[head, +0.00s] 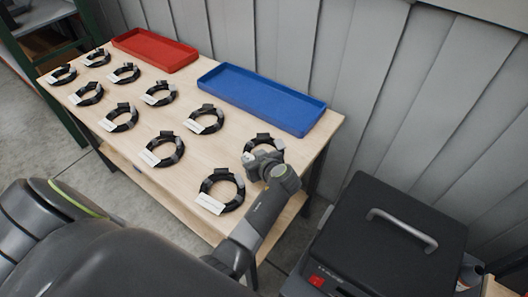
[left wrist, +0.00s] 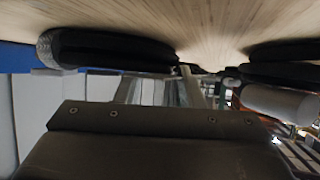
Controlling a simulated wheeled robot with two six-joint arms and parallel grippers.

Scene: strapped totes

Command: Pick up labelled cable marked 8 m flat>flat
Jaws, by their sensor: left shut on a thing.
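Several coiled black cables with white labels lie in rows on the wooden table; the label text is too small to read, so I cannot tell which is marked 8 m flat>flat. My left gripper (head: 262,165) is at the coil at the table's right end (head: 262,143), covering its near part, and is shut on it. The grip point itself is hidden. My right gripper is not seen.
The closest other coil (head: 222,188) lies just left of my gripper. A blue tray (head: 262,105) and a red tray (head: 155,57) stand along the table's back edge by the grey wall. A black case with a handle (head: 390,240) stands right of the table.

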